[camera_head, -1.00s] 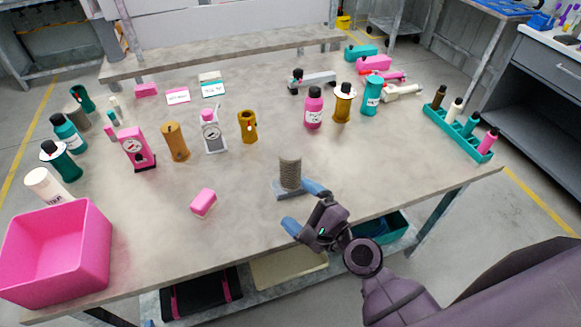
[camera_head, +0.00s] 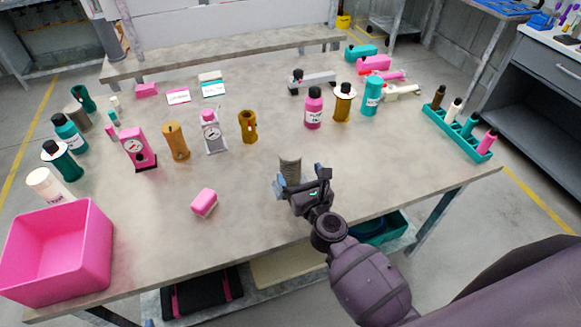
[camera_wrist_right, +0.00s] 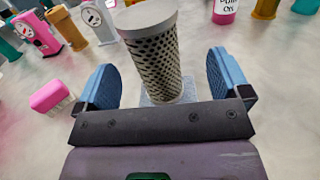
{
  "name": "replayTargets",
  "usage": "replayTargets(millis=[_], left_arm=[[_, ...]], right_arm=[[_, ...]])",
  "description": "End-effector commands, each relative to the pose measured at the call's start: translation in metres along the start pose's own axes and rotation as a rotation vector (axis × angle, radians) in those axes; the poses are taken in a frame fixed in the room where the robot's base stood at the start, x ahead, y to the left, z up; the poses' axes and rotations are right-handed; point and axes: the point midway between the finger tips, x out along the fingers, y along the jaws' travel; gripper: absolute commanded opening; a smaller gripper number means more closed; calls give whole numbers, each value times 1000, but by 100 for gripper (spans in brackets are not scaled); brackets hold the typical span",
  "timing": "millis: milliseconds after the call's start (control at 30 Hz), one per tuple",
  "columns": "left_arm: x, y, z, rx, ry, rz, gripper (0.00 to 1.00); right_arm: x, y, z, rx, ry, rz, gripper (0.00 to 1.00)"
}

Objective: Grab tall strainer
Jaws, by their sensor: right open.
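The tall strainer (camera_head: 290,171) is a grey perforated cylinder standing upright near the front middle of the table. It also shows in the right wrist view (camera_wrist_right: 157,62), standing on a small grey base. My right gripper (camera_head: 302,179) is open, its blue fingertips on either side of the strainer's lower part. In the right wrist view the gripper (camera_wrist_right: 168,85) has one blue pad to the left and one to the right of the strainer, with a visible gap on each side. My left gripper is not in view.
A pink block (camera_head: 204,202) lies left of the strainer. A pink bin (camera_head: 58,262) stands at the front left corner. Bottles and pump parts stand behind, and a teal rack (camera_head: 460,135) is at the right. Bare table lies right of the strainer.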

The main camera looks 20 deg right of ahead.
Motion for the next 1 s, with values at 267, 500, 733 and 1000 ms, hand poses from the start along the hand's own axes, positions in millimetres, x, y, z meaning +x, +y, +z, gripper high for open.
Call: replayTargets(millis=[267,500,733,1000], left_arm=[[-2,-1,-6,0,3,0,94],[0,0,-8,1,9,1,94],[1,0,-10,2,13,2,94],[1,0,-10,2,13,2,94]], right_arm=[[24,6,7,-3,-2,2,95],[50,8,7,-2,-1,1,95],[54,8,7,-2,0,1,95],[54,8,7,-2,0,1,69]])
